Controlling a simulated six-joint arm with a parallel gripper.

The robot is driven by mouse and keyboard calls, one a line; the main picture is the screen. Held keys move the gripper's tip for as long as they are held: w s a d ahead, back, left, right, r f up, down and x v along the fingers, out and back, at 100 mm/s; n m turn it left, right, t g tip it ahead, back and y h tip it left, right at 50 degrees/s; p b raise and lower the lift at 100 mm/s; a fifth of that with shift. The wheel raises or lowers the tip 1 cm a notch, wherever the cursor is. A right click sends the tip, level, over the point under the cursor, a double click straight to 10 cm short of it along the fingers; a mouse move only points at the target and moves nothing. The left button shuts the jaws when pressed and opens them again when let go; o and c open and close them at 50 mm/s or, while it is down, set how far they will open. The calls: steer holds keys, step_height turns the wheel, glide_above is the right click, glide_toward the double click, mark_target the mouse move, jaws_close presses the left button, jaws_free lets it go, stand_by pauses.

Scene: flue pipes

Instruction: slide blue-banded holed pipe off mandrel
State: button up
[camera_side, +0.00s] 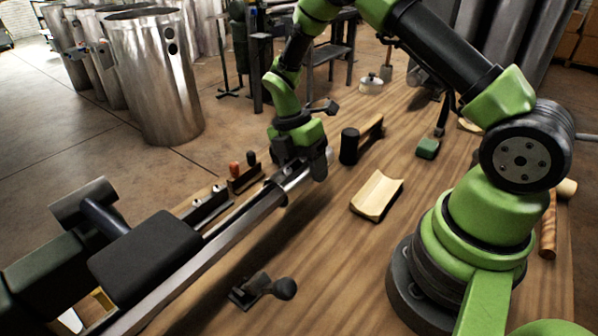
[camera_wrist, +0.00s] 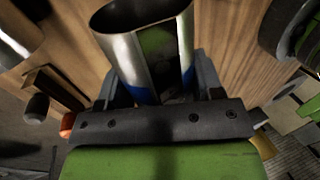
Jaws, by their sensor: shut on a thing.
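The blue-banded pipe (camera_wrist: 130,55) is bright metal, and its blue band shows between my fingers in the wrist view. Its near mouth looks dark and hollow. My gripper (camera_wrist: 160,88) is shut across the pipe at the band. In the side view my gripper (camera_side: 302,170) is over the far right end of the long metal mandrel (camera_side: 215,245), and the pipe (camera_side: 290,183) lies in line with it. I cannot tell how much of the pipe is still around the mandrel. No hole in the pipe wall can be made out clearly.
A wooden cradle (camera_side: 378,196) lies on the bench to the right of my gripper. A black-headed tool (camera_side: 350,146) and a green block (camera_side: 428,148) are behind it. A small rack with handles (camera_side: 245,175) stands left of the mandrel. A black knobbed tool (camera_side: 262,288) lies in front.

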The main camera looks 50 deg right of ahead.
steer(key=shift+d, duration=1.85)
steer(key=shift+r, duration=0.1)
steer(key=shift+r, duration=2.45)
